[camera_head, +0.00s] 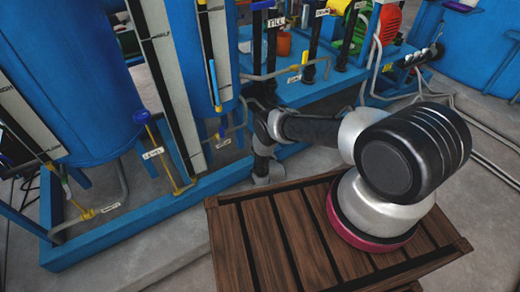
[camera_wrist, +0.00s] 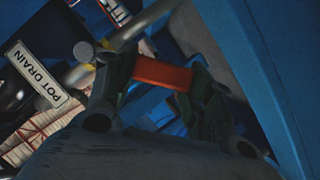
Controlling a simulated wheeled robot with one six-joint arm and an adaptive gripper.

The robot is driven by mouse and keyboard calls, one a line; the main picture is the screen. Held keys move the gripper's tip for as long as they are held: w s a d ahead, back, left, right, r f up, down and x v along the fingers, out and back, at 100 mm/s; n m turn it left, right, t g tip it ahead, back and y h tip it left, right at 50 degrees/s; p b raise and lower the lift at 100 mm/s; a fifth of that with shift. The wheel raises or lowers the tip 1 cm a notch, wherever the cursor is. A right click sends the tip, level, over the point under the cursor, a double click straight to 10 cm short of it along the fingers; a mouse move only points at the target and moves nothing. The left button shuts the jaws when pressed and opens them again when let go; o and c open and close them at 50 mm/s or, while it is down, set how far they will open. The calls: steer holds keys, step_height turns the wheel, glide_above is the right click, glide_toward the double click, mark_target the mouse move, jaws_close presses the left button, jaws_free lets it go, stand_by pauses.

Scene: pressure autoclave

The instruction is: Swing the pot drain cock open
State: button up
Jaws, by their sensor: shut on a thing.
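The pot drain cock shows in the wrist view as a short red-orange handle (camera_wrist: 163,73), tilted a little down to the right. My gripper (camera_wrist: 158,76) has its dark fingers on either side of this handle and is shut on it. A white label reading POT DRAIN (camera_wrist: 37,75) is at the left of the wrist view, beside a pale pipe (camera_wrist: 80,74) with a bit of yellow. The cock's body is mostly hidden behind the fingers. In the head view my arm reaches left to the blue frame, and neither the gripper's fingers nor the handle can be made out.
Blue vessels (camera_head: 70,85) on a blue frame (camera_head: 95,241) fill the left of the head view. A wooden slatted platform (camera_head: 228,250) lies under my arm. Bare concrete floor (camera_head: 150,262) shows at the front left.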

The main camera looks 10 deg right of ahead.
steer(key=o, duration=1.2)
steer(key=shift+c, duration=0.2)
steer(key=shift+s, duration=0.1)
steer(key=v, duration=1.1)
steer(key=shift+s, duration=0.45)
steer(key=shift+r, duration=0.1)
